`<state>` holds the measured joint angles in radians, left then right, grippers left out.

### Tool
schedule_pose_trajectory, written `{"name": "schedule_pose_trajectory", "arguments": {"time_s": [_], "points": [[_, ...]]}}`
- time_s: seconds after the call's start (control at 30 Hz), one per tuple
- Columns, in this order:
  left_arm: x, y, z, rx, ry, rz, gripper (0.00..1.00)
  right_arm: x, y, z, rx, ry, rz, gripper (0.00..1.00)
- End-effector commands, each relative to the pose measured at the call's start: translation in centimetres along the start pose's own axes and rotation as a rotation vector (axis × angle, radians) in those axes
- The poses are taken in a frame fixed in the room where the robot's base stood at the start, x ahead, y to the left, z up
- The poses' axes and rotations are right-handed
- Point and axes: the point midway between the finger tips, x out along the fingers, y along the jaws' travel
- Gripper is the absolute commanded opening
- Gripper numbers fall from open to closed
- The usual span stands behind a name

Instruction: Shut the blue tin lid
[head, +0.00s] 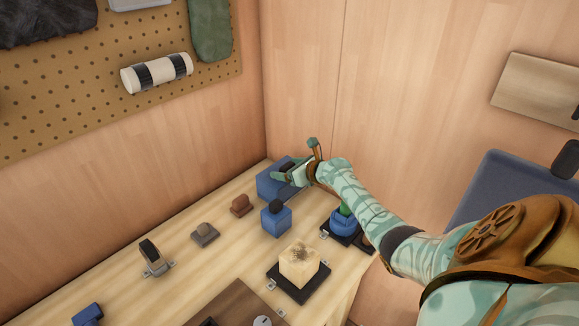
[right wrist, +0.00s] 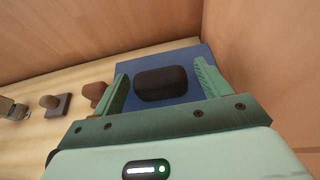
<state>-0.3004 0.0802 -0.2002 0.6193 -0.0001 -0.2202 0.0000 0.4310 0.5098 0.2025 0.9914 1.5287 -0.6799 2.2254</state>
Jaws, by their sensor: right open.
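A blue box (head: 268,183), which looks like the blue tin, stands at the back corner of the table, partly hidden by my right gripper (head: 286,173). In the right wrist view the blue box (right wrist: 195,61) lies under my right gripper (right wrist: 161,72). The gripper is open, with a finger on each side of a dark rounded block (right wrist: 161,84) on the blue surface. No contact with the block is visible. Whether the lid is open or shut cannot be told. My left gripper is not in view.
A smaller blue box with a dark knob (head: 276,219) stands in front. A brown block (head: 241,205) and a grey knobbed piece (head: 205,234) are to the left. A pale cube (head: 299,263) sits on a black base. Wooden walls close off the corner behind.

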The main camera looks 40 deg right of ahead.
Motion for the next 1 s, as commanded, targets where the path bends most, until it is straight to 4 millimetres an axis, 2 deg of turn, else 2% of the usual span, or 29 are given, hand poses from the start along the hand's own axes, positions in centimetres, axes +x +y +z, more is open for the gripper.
{"name": "schedule_pose_trajectory", "arguments": {"time_s": [0.17,0.27,0.43,0.6,0.7,0.83,1.0], "points": [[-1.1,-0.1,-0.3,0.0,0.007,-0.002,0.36,-1.5,-0.1,0.3,0.0,-0.001,-0.001,0.76],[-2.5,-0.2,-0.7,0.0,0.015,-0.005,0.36,-3.7,0.0,0.5,-0.001,0.0,-0.001,0.76],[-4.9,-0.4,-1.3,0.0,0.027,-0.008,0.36,-8.5,0.0,0.6,-0.003,0.0,0.0,0.76],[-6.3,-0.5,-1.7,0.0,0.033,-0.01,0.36,-12.7,-0.1,0.3,-0.002,0.002,-0.001,0.76],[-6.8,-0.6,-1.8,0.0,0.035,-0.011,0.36,-14.5,-0.1,0.1,-0.001,0.002,-0.001,0.76],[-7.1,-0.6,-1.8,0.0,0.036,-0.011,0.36,-15.9,0.0,0.0,0.0,0.001,0.0,0.76],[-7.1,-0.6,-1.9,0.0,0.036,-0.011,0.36,-16.4,-0.1,-0.1,0.001,0.0,0.0,0.76]]}}
